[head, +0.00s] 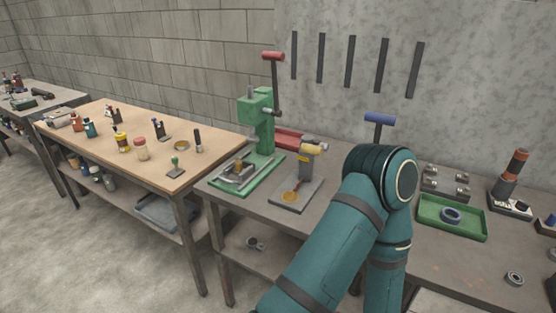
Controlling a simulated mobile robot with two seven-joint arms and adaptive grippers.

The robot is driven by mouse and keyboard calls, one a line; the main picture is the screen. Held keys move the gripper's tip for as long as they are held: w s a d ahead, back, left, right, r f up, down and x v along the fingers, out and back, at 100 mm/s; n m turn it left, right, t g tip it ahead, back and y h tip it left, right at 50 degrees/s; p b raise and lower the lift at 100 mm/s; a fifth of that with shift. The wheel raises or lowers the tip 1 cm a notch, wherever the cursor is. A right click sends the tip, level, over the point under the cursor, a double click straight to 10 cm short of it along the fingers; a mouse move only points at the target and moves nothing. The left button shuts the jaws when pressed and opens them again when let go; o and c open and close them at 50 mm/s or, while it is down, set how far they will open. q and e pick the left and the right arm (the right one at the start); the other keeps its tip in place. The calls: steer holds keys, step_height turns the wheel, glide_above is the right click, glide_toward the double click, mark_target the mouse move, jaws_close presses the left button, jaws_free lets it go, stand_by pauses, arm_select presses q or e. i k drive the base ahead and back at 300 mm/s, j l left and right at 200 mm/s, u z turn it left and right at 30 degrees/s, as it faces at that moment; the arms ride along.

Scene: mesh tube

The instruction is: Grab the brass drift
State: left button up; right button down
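I cannot surely tell which thing is the brass drift. A small brass-coloured piece (291,196) lies on a grey plate (305,200) on the workbench, left of my teal arm. A yellow cylinder (311,149) sits crosswise on a grey upright part just behind that plate. A small brownish piece (239,164) shows at the foot of the green press (259,125). My teal arm rises from the bottom, bends at the centre right and drops again, hiding part of the bench. Neither gripper is in view.
A green tray (481,232) holding a dark blue ring (451,215) stands at the right. A bearing ring (514,279) lies near the right front. A blue-topped upright (379,118) stands behind my arm. A wooden table (105,142) with bottles is at the left.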

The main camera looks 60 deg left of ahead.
mark_target(238, 165)
steer(key=u, duration=2.3)
steer(key=z, duration=0.6)
steer(key=j+z, duration=0.2)
steer(key=z, duration=0.15)
steer(key=i+j+z, duration=0.1)
steer(key=j+z, duration=0.4)
steer(key=z, duration=0.25)
steer(key=j+z, duration=0.25)
steer(key=j, duration=0.25)
steer(key=k+j+z, duration=0.25)
steer(key=j, duration=0.2)
steer(key=i, duration=0.05)
